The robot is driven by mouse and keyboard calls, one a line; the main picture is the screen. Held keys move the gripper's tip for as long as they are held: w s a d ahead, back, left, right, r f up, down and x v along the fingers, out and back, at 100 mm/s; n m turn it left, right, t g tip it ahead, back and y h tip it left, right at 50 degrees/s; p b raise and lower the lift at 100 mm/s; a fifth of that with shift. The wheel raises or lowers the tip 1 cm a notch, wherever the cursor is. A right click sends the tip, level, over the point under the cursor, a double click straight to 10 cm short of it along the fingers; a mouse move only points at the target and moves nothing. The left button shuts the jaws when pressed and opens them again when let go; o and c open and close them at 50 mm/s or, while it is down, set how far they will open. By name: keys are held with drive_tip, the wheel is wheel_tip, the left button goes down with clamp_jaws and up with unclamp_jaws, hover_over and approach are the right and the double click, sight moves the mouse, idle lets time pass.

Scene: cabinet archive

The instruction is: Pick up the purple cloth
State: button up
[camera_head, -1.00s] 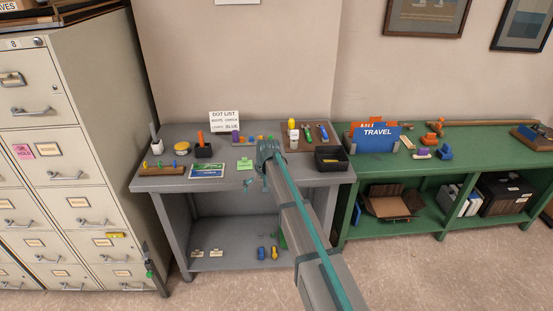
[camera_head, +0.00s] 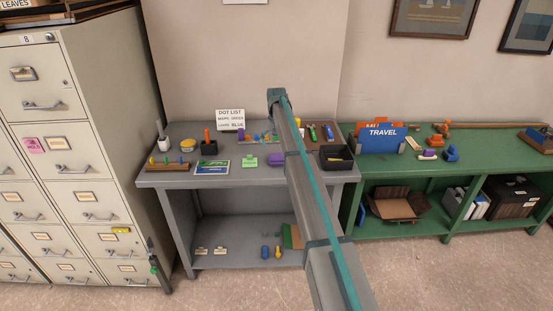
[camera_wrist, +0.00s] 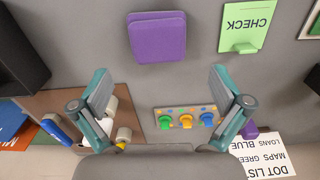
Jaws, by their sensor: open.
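The purple cloth (camera_wrist: 158,38) is a flat folded square lying on the grey table, at the top of the wrist view. In the head view the purple cloth (camera_head: 277,159) lies beside the green CHECK card, just left of my arm. My gripper (camera_wrist: 159,80) is open and empty, its two fingers spread wide. The cloth appears just beyond the fingertips in the wrist view and is apart from them. In the head view my fingers are not visible; only my arm shows.
The CHECK card (camera_wrist: 247,25) stands close to the cloth. A board with coloured knobs (camera_wrist: 185,118) shows between the fingers. A black bin (camera_head: 336,157) is at the right, and the DOT LIST sign (camera_head: 230,119) stands at the back. Bare grey tabletop surrounds the cloth.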

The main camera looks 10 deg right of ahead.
sight(277, 154)
drive_tip(key=shift+d+f+p, duration=0.15)
drive_tip(key=shift+f+p, duration=1.15)
drive_tip(key=shift+f, duration=1.8)
drive_tip(key=c, duration=1)
